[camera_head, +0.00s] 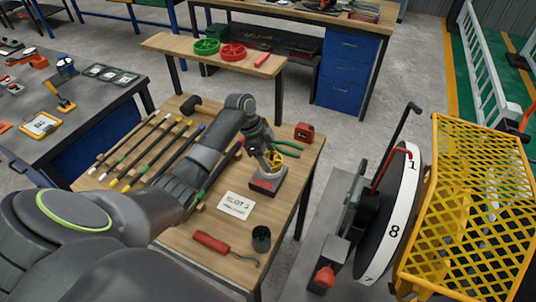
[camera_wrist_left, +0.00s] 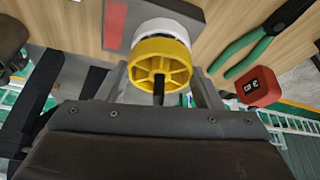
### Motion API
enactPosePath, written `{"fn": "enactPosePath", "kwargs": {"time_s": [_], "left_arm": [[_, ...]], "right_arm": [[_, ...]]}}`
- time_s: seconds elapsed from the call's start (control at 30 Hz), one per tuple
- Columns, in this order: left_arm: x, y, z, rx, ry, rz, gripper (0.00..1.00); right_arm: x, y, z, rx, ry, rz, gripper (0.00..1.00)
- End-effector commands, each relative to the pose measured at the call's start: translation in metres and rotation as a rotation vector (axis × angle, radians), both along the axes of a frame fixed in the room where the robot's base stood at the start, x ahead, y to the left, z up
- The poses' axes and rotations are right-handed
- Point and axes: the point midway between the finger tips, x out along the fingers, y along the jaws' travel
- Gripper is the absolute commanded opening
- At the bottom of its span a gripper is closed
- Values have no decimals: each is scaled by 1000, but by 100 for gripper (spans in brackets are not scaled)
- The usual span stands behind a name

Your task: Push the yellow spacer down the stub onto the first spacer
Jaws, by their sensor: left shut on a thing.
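The yellow spacer (camera_head: 287,160) is a spoked wheel around a dark upright stub (camera_wrist_left: 158,92) over a grey block (camera_head: 266,187) with a red patch. In the left wrist view the yellow spacer (camera_wrist_left: 150,50) sits between the two fingers of my left gripper (camera_wrist_left: 160,80), which is shut on it. A white spacer (camera_wrist_left: 165,27) shows just beyond the yellow one, lower on the stub. I cannot tell whether the two touch. In the head view my left gripper (camera_head: 270,157) is above the block and partly hides the stub. My right gripper is not in view.
Green-handled pliers (camera_head: 285,147) and a red tape measure (camera_head: 304,132) lie close behind the block. A slot card (camera_head: 236,205), a dark cup (camera_head: 261,239) and a red-handled tool (camera_head: 215,243) are nearer. Several bars lie left. A numbered wheel (camera_head: 394,225) stands right.

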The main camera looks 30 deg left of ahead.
Motion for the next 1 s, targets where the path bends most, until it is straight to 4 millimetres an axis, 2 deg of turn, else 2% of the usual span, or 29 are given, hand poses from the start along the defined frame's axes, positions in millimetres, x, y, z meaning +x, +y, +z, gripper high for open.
{"fn": "enactPosePath", "kwargs": {"time_s": [0.37, 0.4, 0.6, 0.87, 1.0], "left_arm": [[0, 0, -11, 0, 0, 0, 32], [0, 0, -10, 0, -1, 0, 61], [0, 0, -10, 0, 0, 0, 85], [0, 0, -9, 0, -1, -1, 85], [0, 5, 0, 2, -3, -1, 85]], "right_arm": [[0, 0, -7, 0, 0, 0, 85], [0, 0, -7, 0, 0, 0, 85], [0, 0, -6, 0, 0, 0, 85], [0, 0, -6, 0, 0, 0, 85], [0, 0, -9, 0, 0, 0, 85]]}}
